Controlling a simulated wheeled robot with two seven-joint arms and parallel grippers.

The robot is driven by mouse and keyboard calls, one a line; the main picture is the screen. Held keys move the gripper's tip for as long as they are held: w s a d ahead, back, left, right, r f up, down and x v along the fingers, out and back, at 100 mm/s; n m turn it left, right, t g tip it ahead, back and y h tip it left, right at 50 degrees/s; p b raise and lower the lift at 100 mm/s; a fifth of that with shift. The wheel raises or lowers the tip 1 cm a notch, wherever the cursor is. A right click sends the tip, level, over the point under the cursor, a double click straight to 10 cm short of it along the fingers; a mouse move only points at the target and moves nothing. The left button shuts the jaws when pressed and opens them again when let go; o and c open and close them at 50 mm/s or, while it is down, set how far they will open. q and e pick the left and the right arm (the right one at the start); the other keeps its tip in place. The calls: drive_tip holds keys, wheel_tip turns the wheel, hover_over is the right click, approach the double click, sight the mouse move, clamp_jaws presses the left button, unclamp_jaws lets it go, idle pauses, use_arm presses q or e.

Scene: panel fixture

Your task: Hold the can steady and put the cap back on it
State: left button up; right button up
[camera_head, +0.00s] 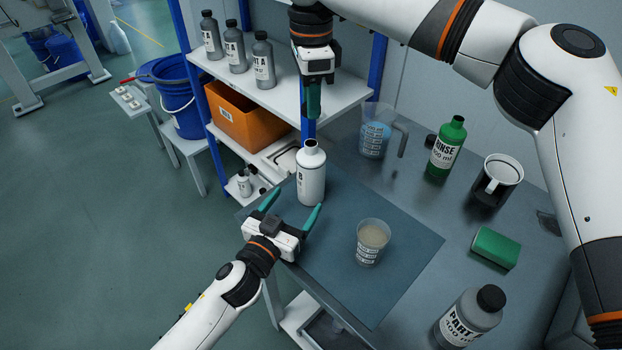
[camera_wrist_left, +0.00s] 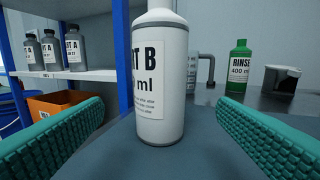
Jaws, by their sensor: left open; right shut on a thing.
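The can is a white bottle (camera_head: 311,175) labelled part B, upright on the blue mat (camera_head: 400,262), with its neck bare. It also shows in the left wrist view (camera_wrist_left: 158,90), its top cut off by the frame. My left gripper (camera_head: 296,201) is open in front of the can. Its teal fingers point at the can from either side and appear apart from it. My right gripper (camera_head: 313,112) is shut and points down above the can, with a gap to the neck. The cap it holds is hidden by its fingers.
A cup with beige contents (camera_head: 372,242) stands on the mat right of the can. A shelf (camera_head: 350,92) is behind left.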

use_arm(q)
drive_tip(key=x, duration=0.8)
drive_tip(key=shift+w+d, duration=0.1)
drive_tip(key=shift+w, duration=0.05)
drive_tip(key=shift+c, duration=0.5)
drive_tip(key=c, duration=1.4)
use_arm(e)
hover_over(311, 143)
drive_tip(key=shift+f, duration=2.5)
drive_tip(key=shift+f, duration=0.85)
drive_tip(key=shift+f, duration=0.55)
